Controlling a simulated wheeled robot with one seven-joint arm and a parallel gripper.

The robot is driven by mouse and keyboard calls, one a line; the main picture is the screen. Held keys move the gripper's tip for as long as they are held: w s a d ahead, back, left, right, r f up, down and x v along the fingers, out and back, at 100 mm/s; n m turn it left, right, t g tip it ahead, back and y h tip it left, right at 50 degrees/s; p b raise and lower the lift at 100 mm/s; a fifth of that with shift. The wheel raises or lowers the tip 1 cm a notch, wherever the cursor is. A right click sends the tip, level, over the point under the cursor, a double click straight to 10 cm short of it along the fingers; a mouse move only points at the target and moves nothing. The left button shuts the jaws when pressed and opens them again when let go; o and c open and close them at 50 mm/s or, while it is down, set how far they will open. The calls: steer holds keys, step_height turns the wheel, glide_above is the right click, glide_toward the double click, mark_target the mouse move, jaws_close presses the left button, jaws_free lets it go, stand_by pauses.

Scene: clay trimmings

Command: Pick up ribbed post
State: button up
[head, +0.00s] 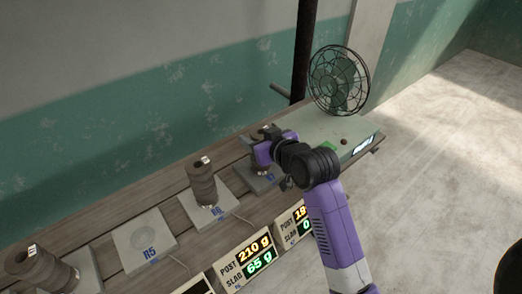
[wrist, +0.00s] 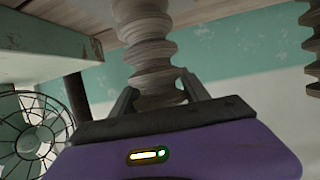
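The ribbed post is a grey-brown clay column with deep ridges. In the wrist view the post (wrist: 150,45) rises from between my fingers and runs off the top edge. My gripper (wrist: 160,85) has one finger on each side of it, and no gap shows between fingers and post. In the head view my purple gripper (head: 267,150) is at the post over a grey pad (head: 258,182); its fingers and most of that post are hidden.
Another ribbed post (head: 201,182) stands on the pad to the left. A wire fan (head: 339,80) stands at the bench's right end. Number displays (head: 248,263) line the front edge.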

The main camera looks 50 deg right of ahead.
jaws_close()
steer(key=shift+r, duration=0.15)
